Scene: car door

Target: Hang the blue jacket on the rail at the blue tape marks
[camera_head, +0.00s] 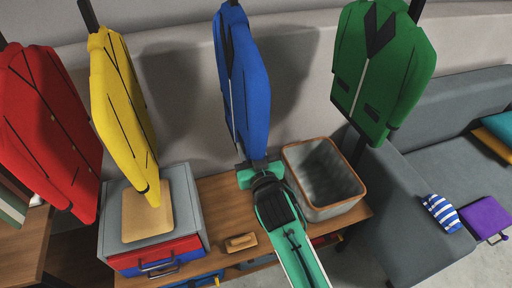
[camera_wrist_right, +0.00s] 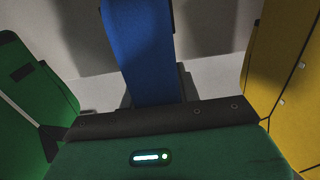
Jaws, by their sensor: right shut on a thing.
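The blue jacket (camera_head: 243,85) is upright at the upper middle of the head view, turned nearly edge-on, with its top near the picture's upper edge. My right gripper (camera_head: 252,168) is shut on the jacket's lower end; its green and black arm comes up from the bottom. In the right wrist view the blue jacket (camera_wrist_right: 140,55) stands straight ahead of the gripper body, whose fingertips are hard to make out. The rail and blue tape marks cannot be made out. My left gripper is not in view.
A yellow jacket (camera_head: 122,100) and red jacket (camera_head: 45,120) hang left, a green jacket (camera_head: 385,65) right. Below are a grey box (camera_head: 185,200), a wooden bench (camera_head: 222,205) and a wood-rimmed bin (camera_head: 345,203). A grey sofa (camera_head: 415,210) stands right.

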